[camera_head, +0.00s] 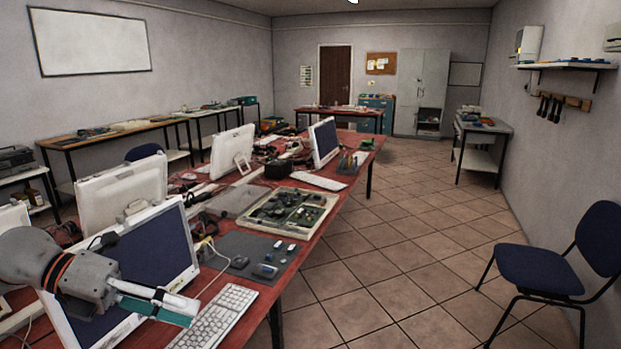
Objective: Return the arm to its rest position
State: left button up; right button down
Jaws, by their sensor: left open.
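My left gripper (160,304) comes in from the lower left, with its grey wrist and teal and white fingers in front of the nearest monitor (150,250). It is open, and I see nothing held between its fingers. The fingers point right, above the red table (290,262) near the white keyboard (215,318). Whether they touch anything below is hard to tell. My right gripper is not in view.
A dark mat (237,244) with small devices and a tray of circuit boards (288,210) lie on the table, with loose cables around. A blue chair (540,270) stands at the right. The tiled floor (400,240) between is clear.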

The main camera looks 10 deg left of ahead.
pick_arm(q)
jog(key=w+d+f+n+t+h, duration=0.2)
jog(key=d+n+t+h, duration=0.15)
jog(key=d+n, duration=0.2)
jog(key=w+a+f+n+t+y, duration=0.25)
jog(key=f+n+t+y, duration=0.35)
jog(key=f+n+t, duration=0.95)
jog(key=s+d+f+n+g+y, duration=0.1)
jog(key=s+f+n+g+y, duration=0.1)
jog(key=f, duration=0.6)
jog(key=s+d+f+n+g+y, duration=0.1)
jog(key=s+f+n+g+y, duration=0.2)
jog(key=s+f+n+g, duration=0.2)
jog(key=s+f+n+g+y, duration=0.2)
jog(key=s+f+n, duration=0.4)
jog(key=f, duration=0.4)
jog(key=shift+s+d+f+n+g, duration=0.4)
jog(key=shift+s+g, duration=0.35)
jog(key=shift+g, duration=0.15)
